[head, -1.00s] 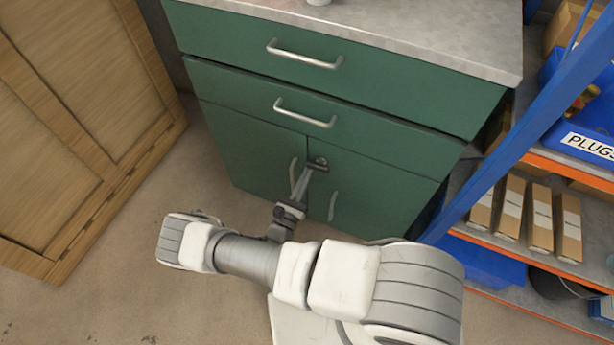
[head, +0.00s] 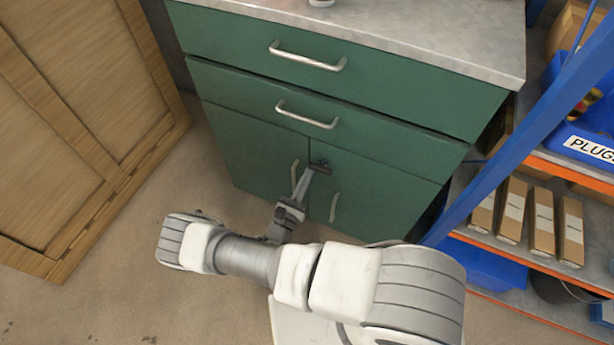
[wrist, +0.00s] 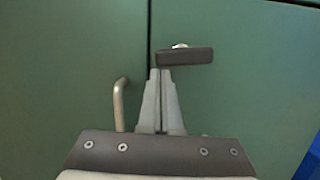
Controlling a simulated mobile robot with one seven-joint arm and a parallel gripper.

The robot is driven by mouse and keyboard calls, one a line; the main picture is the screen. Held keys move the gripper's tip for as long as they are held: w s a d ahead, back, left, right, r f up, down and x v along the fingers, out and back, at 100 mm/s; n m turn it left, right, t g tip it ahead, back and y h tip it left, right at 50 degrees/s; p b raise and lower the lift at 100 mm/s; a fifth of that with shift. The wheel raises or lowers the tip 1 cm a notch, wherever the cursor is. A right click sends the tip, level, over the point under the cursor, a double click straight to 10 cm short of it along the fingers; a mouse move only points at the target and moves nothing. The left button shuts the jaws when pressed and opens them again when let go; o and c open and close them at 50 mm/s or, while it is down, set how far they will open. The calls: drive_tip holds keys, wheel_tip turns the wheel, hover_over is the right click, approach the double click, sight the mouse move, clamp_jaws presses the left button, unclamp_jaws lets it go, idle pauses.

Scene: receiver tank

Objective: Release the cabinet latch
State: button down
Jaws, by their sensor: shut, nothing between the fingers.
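The cabinet latch is a dark bar (wrist: 190,57) with a small silver pivot behind its upper edge. In the wrist view it lies about level on the right door, with its left end close to the seam between the doors. In the head view the latch (head: 321,168) sits near the top of the lower doors of the green cabinet (head: 240,145). My gripper (wrist: 160,73) is shut and empty. Its fingertips are just below the latch's left end; I cannot tell whether they touch it. The gripper also shows in the head view (head: 308,173).
Upright metal handles stand on the left door (head: 295,177) and right door (head: 334,207). The left one is close beside my gripper. Two drawers are above. A wooden crate (head: 80,130) stands left, and a blue shelf rack (head: 520,150) stands right.

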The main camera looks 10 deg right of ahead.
drive_tip(key=p+v, duration=0.1)
drive_tip(key=v, duration=1.1)
